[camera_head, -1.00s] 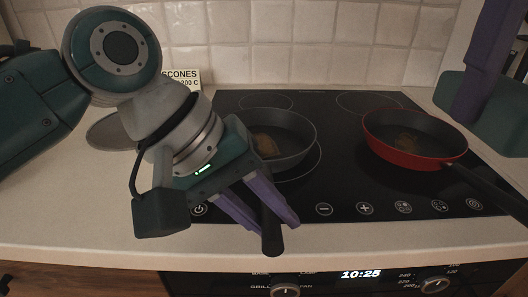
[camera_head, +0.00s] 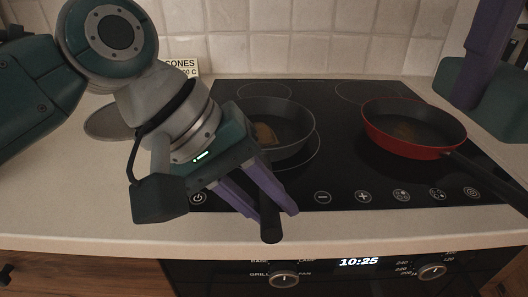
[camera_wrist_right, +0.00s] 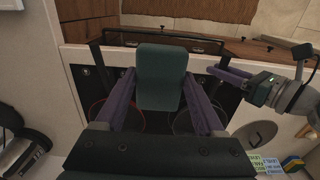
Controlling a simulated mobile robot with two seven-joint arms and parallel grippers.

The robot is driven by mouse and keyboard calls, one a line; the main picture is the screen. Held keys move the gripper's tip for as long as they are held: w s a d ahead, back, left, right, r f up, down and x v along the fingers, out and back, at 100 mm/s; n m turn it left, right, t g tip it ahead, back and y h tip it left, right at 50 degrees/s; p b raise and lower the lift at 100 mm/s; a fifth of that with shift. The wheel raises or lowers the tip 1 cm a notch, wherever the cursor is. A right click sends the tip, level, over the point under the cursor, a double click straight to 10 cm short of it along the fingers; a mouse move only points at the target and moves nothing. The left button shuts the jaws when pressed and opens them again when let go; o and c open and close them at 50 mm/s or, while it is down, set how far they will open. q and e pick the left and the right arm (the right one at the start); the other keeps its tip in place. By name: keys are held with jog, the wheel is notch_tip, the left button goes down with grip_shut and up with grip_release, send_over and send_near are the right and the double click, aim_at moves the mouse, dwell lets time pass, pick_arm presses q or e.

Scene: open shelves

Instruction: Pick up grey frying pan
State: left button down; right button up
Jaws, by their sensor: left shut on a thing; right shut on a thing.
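The grey frying pan (camera_head: 296,148) rests on the left side of the hob, with a brown piece of food in it. Its dark handle (camera_head: 270,228) points toward the front counter edge. My left gripper (camera_head: 278,212) is shut on this handle, with purple fingers on either side of it. My right gripper is at the upper right of the head view, where one purple finger shows; the right wrist view shows both fingers (camera_wrist_right: 161,80). A teal block (camera_wrist_right: 161,85) sits between them, and it also shows in the head view (camera_head: 482,98).
A red frying pan (camera_head: 410,145) stands on the hob's right side, its handle pointing front right. The black hob (camera_head: 335,185) has touch controls along its front. A grey round plate or lid (camera_head: 104,122) and a scones card (camera_head: 181,65) are at left. A tiled wall closes the back.

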pick_arm(q)
jog(key=shift+r, duration=0.1)
